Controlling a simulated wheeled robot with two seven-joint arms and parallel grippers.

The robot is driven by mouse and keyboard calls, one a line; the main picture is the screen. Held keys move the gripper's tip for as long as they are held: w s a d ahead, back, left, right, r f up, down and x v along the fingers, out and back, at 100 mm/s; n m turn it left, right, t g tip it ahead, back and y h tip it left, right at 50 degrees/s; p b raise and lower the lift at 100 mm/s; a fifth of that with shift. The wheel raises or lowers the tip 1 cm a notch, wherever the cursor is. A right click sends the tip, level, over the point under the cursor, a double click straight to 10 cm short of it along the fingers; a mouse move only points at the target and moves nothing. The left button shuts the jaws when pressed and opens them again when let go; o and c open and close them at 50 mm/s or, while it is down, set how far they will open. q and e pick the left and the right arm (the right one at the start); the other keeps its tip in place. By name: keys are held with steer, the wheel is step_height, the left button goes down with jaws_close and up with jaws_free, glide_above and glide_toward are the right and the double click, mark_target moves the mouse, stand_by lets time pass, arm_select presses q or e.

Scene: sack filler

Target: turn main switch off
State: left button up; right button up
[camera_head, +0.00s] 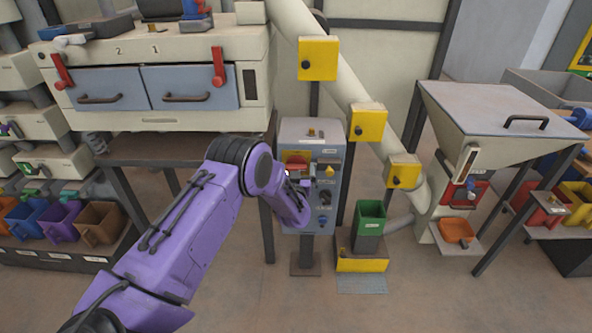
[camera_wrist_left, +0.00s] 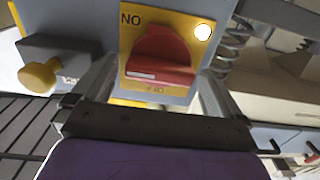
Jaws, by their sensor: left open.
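The main switch is a red rotary knob (camera_wrist_left: 157,55) on a yellow plate (camera_wrist_left: 187,24) on the front of a grey control box. In the head view the red and yellow switch (camera_head: 296,158) shows at the upper left of the grey control box (camera_head: 325,135), partly behind my wrist. My left gripper (camera_wrist_left: 155,80) is open, with one finger on each side of the red knob. I cannot tell whether the fingers touch it. In the head view the left gripper (camera_head: 296,178) is at the box front, its fingers mostly hidden. My right gripper is not in view.
A yellow knob (camera_wrist_left: 40,75) on a dark block sits beside the switch. A green bin (camera_head: 370,217) on a yellow base stands right of the box. A bench with blue drawers (camera_head: 190,87) and red levers is at left. A hopper (camera_head: 495,105) stands at right.

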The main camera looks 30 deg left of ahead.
arm_select(q)
steer(key=c, duration=1)
